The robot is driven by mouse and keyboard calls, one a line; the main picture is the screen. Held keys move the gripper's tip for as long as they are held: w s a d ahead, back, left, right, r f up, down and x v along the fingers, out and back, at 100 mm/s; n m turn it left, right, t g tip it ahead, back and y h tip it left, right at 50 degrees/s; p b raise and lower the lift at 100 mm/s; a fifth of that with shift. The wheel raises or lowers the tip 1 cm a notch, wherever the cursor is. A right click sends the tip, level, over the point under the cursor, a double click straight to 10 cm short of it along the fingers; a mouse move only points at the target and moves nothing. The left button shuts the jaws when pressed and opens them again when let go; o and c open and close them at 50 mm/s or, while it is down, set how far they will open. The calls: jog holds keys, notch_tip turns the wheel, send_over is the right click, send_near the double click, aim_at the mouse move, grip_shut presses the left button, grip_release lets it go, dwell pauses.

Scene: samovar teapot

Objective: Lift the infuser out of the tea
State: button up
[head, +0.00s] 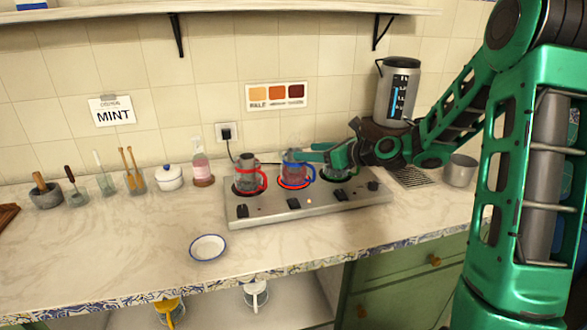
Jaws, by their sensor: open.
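On the grey hotplate (310,204) stand glass pots. The left one (247,176) has a red handle and looks greyish inside. The middle pot (292,172) has a blue handle, reddish tea and a red ring around its base. My gripper (305,152) is open, reaching in from the right at the top of the middle pot. It is too small to tell whether its fingers touch anything. I cannot make out the infuser clearly.
A small white blue-rimmed dish (208,247) lies in front of the hotplate. A tall metal urn (397,92) stands behind my arm, and a metal cup (459,170) stands right. The front left counter is clear.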

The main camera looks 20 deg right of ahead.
aim_at(291, 150)
jog(key=x, duration=0.4)
jog(key=shift+w+a+f, duration=0.1)
jog(key=shift+w+a, duration=0.1)
jog(key=shift+a, duration=0.2)
grip_shut()
